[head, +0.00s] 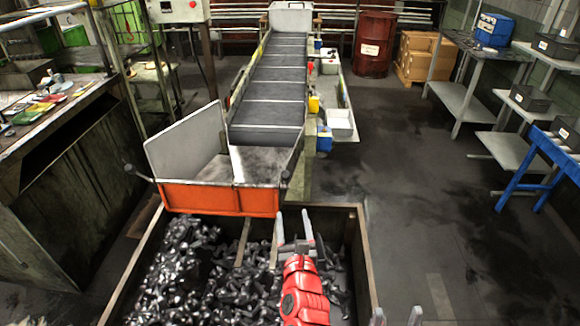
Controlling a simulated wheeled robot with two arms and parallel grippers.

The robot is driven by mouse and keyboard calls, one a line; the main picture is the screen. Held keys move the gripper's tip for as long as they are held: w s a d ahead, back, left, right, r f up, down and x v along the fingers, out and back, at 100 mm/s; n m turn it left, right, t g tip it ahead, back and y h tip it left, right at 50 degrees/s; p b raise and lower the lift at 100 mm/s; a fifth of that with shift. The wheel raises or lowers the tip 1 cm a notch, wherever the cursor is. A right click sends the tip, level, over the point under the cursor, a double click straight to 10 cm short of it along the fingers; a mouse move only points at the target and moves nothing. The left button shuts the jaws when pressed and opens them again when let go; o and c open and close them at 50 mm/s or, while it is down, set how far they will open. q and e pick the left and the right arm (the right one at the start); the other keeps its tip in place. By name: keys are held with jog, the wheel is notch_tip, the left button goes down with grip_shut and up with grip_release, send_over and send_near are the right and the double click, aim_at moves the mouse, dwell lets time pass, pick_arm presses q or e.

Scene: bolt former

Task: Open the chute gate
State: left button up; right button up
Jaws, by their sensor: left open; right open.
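The orange chute gate (220,199) stands across the lower end of the grey chute (265,165), above a bin. A dark-tipped lever (140,174) sticks out at its left end, and a dark knob (285,178) shows at its right end. My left gripper (294,226) is open and empty, in front of and below the gate's right end, over the bin. It looks apart from the gate. My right gripper (398,315) shows only its fingertips at the bottom edge, open and empty, right of the bin.
The bin (361,250) holds many dark metal bolts (190,265). A conveyor (275,90) runs back from the chute. A workbench (75,100) stands left; shelves (465,100) and a blue-legged table (530,165) stand right. The floor right of the bin is clear.

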pick_arm(q)
jog(key=p, duration=0.2)
send_near(287, 179)
jog(key=w, duration=0.3)
jog(key=w+a, duration=0.1)
jog(key=w, duration=0.6)
jog(key=shift+a, duration=0.35)
jog(key=shift+w+a+f, duration=0.1)
jog(key=shift+w+a, duration=0.15)
jog(key=shift+w, duration=0.4)
jog(key=shift+c, duration=0.2)
grip_shut()
